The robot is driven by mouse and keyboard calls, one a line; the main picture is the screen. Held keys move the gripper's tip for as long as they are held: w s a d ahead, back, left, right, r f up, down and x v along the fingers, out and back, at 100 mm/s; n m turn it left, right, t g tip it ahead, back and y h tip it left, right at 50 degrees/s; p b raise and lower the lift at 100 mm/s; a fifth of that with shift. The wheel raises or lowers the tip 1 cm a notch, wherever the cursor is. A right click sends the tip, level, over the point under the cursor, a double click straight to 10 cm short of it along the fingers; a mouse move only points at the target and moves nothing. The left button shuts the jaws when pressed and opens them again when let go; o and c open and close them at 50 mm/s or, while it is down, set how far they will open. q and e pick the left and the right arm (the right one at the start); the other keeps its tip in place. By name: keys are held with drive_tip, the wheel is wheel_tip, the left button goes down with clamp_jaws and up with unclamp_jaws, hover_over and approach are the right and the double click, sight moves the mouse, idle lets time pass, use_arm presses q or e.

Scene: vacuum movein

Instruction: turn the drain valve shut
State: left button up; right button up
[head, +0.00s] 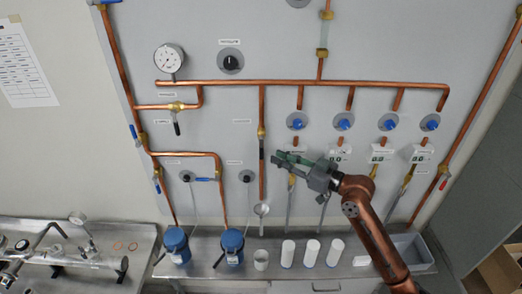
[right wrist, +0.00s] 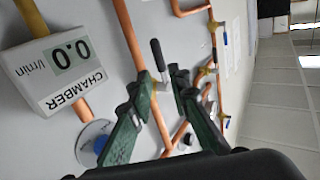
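The likely drain valve (head: 262,132) sits on the middle vertical copper pipe above a small funnel; its label is too small to read. Its black handle (head: 262,150) points down along the pipe. The handle also shows in the right wrist view (right wrist: 158,54), beyond the fingertips. My right gripper (head: 281,159) is just right of the handle in the head view, with green fingers. In the right wrist view the fingers (right wrist: 158,78) are apart with nothing between them, and the handle appears in line with the gap. I cannot tell the exact distance. My left gripper is not in view.
A flow meter box marked CHAMBER (right wrist: 60,65) is close to the fingers. Several blue knobs (head: 298,124) and meters line the panel at right.

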sight(261, 148)
drive_tip(key=p+x, duration=0.1)
drive_tip(key=x, duration=0.2)
drive_tip(key=p+x, duration=0.1)
drive_tip(key=x, duration=0.3)
drive_tip(key=shift+r, duration=0.25)
drive_tip(key=shift+w+a+f, duration=0.15)
drive_tip(key=shift+w+a, duration=0.05)
drive_tip(key=shift+a, duration=0.15)
clamp_jaws()
